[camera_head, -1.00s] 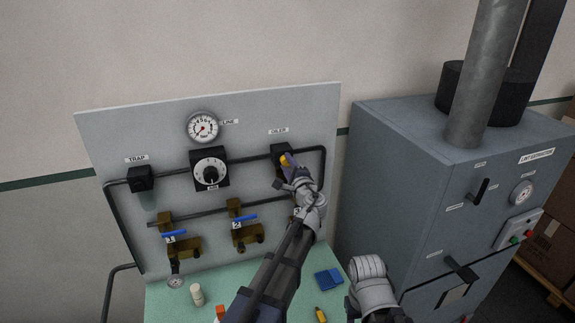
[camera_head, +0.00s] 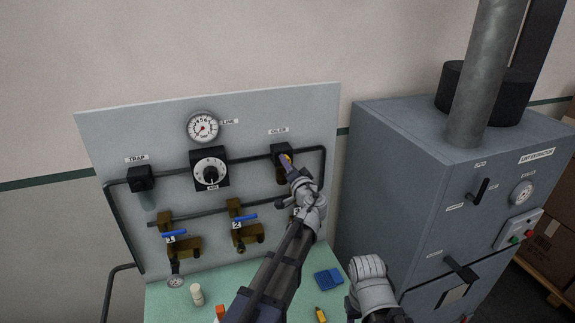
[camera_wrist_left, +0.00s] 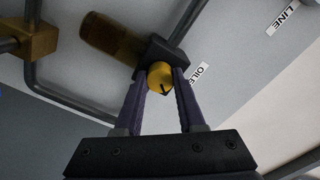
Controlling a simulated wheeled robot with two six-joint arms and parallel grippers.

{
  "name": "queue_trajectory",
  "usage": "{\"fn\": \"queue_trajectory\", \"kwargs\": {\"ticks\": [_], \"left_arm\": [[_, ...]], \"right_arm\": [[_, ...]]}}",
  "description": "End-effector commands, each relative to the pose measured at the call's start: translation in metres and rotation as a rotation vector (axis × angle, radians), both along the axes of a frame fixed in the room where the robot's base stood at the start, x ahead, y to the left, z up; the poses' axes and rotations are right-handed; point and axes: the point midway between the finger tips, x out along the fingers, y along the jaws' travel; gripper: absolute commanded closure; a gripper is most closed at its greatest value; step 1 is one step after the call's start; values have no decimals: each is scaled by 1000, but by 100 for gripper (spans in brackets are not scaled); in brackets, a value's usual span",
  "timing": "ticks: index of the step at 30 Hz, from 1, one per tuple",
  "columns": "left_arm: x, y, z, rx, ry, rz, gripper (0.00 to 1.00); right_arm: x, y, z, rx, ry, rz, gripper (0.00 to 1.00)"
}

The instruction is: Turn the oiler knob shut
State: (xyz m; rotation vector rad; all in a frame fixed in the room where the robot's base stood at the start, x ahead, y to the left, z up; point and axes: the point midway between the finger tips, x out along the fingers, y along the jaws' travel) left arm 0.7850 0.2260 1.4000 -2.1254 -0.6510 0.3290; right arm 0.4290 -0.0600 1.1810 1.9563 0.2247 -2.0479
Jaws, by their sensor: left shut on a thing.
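The oiler (camera_head: 279,151) is a dark block under the OILER label at the right of the grey panel. Its yellow knob (camera_wrist_left: 160,76) shows between the two purple fingers in the left wrist view, with a dark mark on its face. My left gripper (camera_wrist_left: 162,85) is shut on the knob, one finger on each side. In the head view my left gripper (camera_head: 286,166) covers most of the knob. The bowl (camera_wrist_left: 110,38) of the oiler shows behind it in the wrist view. The fingers of my right gripper are not visible.
The panel also carries a line gauge (camera_head: 202,127), a black dial (camera_head: 210,169), a trap (camera_head: 141,179) and blue-handled valves (camera_head: 245,219). Pipes run beside the oiler. A blue tray (camera_head: 328,280) and a white cylinder (camera_head: 197,294) stand on the green table. A grey cabinet (camera_head: 400,190) is at the right.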

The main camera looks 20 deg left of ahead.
Motion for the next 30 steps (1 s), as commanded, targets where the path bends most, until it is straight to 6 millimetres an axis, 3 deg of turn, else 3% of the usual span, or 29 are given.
{"fn": "queue_trajectory", "kwargs": {"ticks": [15,30], "left_arm": [[-1,0,-2,-381,-254,1,100],[-1,-1,-2,-563,-376,2,100]], "right_arm": [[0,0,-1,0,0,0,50],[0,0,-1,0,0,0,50]]}}
